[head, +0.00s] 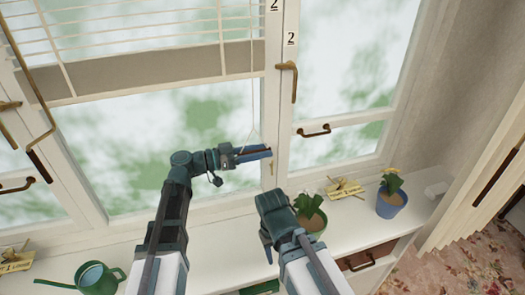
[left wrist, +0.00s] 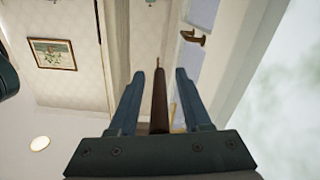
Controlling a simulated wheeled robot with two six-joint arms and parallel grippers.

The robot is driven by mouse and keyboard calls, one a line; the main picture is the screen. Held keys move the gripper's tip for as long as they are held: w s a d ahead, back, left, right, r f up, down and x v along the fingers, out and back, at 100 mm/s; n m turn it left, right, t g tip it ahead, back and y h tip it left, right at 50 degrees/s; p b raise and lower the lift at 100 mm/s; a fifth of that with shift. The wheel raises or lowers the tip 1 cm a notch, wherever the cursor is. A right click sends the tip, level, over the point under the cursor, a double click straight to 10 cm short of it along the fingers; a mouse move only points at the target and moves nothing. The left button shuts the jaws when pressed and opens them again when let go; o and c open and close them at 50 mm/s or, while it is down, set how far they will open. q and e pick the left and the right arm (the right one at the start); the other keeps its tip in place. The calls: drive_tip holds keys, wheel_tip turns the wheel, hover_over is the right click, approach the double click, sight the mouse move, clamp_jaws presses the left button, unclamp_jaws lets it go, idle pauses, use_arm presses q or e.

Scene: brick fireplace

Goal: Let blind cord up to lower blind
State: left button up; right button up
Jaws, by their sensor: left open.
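The white slatted blind (head: 170,70) hangs over the upper part of the left window in the head view, with window glass showing below its bottom edge. Its thin pale cord (head: 252,85) runs down beside the window post to my left gripper (head: 266,152). In the left wrist view, a slim brown cord pull (left wrist: 160,100) stands between the two blue fingers of my left gripper (left wrist: 160,80). The fingers are open, with gaps visible on both sides of the pull. My right gripper (head: 266,240) is low over the sill, and its fingers are not clear.
The white sill (head: 340,225) holds a potted plant in a blue pot (head: 391,204), another plant (head: 308,210) partly behind my right arm, and a green watering can (head: 97,278). Brown window handles (head: 292,80) stick out near the cord.

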use_arm(q)
drive_tip(key=shift+w+d, duration=0.1)
drive_tip(key=shift+d, duration=0.3)
clamp_jaws()
idle(1.3)
